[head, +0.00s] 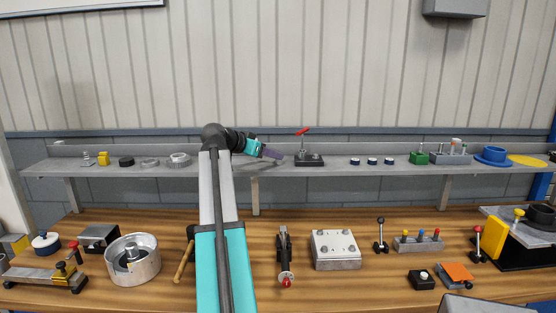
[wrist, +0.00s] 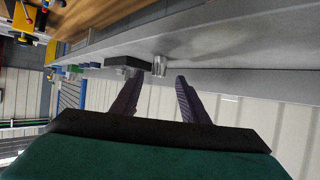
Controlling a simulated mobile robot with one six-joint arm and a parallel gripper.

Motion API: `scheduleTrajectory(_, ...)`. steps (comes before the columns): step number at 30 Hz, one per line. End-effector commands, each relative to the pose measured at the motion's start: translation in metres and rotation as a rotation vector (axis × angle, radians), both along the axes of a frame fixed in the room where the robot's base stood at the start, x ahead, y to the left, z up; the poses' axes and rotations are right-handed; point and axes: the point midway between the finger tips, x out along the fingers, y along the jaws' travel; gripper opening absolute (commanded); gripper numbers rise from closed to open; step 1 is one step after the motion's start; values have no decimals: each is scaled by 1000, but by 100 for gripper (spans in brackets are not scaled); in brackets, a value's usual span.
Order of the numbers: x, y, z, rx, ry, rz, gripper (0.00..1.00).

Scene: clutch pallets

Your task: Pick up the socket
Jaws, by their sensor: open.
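A small silver metal cylinder, which looks like the socket (wrist: 159,65), stands on the grey shelf in the wrist view. It appears just beyond the gap between my two purple fingers, beside a black block. My gripper (wrist: 160,77) is open, with nothing between its fingers. In the head view my gripper (head: 279,155) is over the shelf, pointing right, left of the black clamp base. I cannot make out the socket in the head view; the gripper probably hides it.
The red-handled clamp (head: 308,159) stands on the shelf (head: 235,168) close to my fingertips. Blue rings (head: 372,161) and a green block (head: 418,157) are further right. Rings and a yellow piece (head: 103,158) are left. The wooden bench (head: 350,285) below is crowded with fixtures.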

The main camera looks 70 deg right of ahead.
Motion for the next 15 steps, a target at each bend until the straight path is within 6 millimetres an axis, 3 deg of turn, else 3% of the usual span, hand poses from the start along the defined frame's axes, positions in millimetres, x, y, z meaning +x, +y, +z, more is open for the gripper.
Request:
scheduleTrajectory(9, -13, -28, -16, 1, 0, -1, 41)
scheduleTrajectory(15, -17, -36, -21, 0, 0, 1, 41)
